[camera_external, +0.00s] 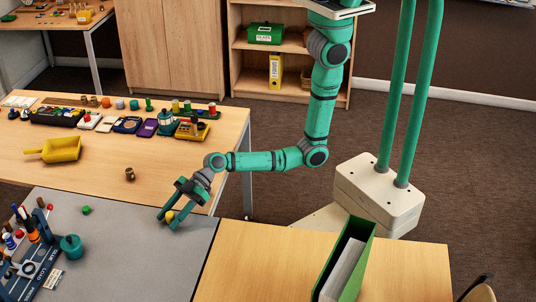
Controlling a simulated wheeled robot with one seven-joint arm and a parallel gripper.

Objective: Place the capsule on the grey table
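The grey table (130,250) fills the lower left, its right edge meeting a wooden table. My gripper (168,221) points down over the grey table's far right part, close to its far edge. A small yellow thing (169,216) shows between its fingertips; it may be the capsule, but its shape is too small to make out. The fingers are apart, one on each side of it. I cannot tell whether they press on it, or whether it touches the table. A small green block (86,210) lies on the grey table to the left.
A blue-grey rack (30,262) with pens and a teal pot (71,247) stand at the grey table's left. A wooden table behind holds a yellow scoop (62,149), a small brown cylinder (130,174) and a row of items. A green binder (345,262) stands front right. The grey middle is clear.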

